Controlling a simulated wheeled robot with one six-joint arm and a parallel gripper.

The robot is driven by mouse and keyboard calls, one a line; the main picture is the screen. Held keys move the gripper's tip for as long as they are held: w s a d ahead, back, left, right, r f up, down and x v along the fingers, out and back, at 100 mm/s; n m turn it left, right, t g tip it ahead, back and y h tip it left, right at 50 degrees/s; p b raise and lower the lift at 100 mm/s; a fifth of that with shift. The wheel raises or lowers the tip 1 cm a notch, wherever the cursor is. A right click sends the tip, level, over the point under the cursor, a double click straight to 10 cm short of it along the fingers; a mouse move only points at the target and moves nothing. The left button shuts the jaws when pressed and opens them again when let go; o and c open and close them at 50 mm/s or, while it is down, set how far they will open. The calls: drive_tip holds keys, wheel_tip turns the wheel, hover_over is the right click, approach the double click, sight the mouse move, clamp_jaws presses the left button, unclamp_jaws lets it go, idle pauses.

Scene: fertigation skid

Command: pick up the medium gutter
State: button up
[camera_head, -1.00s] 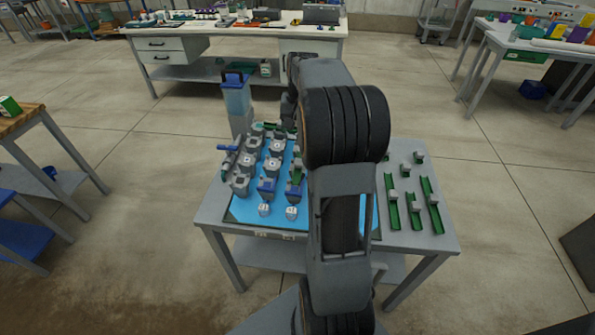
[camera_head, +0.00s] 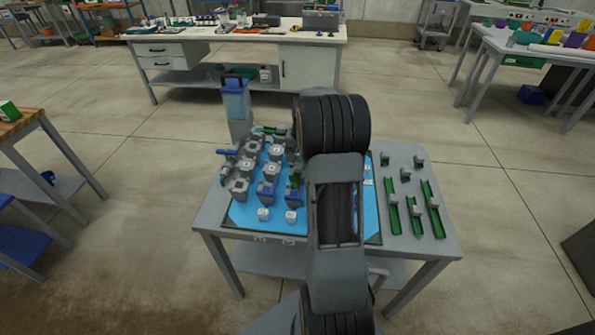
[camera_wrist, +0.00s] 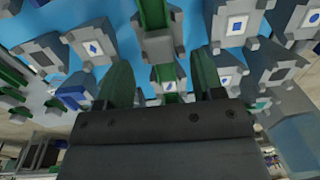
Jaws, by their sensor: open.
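Green gutters of differing length lie on the grey table's right part in the head view: a left one (camera_head: 393,213), a shorter middle one (camera_head: 416,222) and a right one (camera_head: 432,208). Each carries a grey block. I cannot tell for sure which is the medium gutter. In the wrist view, a green gutter (camera_wrist: 153,14) with a grey holder (camera_wrist: 159,45) stands over the blue mat, ahead of my gripper (camera_wrist: 161,78). My gripper's two green fingers are apart, and I see nothing held. My arm hides the gripper in the head view.
The blue mat (camera_head: 243,214) holds several grey blocks with marked white faces (camera_wrist: 237,24). A tall blue-topped container (camera_head: 236,103) stands at the table's back left. Two small white cubes (camera_head: 264,214) sit near the front. The table's right edge has bare room (camera_head: 440,246).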

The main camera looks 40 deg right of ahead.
sight(299, 164)
drive_tip(key=shift+w+a+f, duration=0.1)
drive_tip(key=shift+f, duration=1.5)
drive_tip(key=shift+c, duration=0.3)
drive_tip(key=c, duration=0.9)
drive_tip(key=shift+c, duration=0.3)
drive_tip(key=shift+r, duration=0.15)
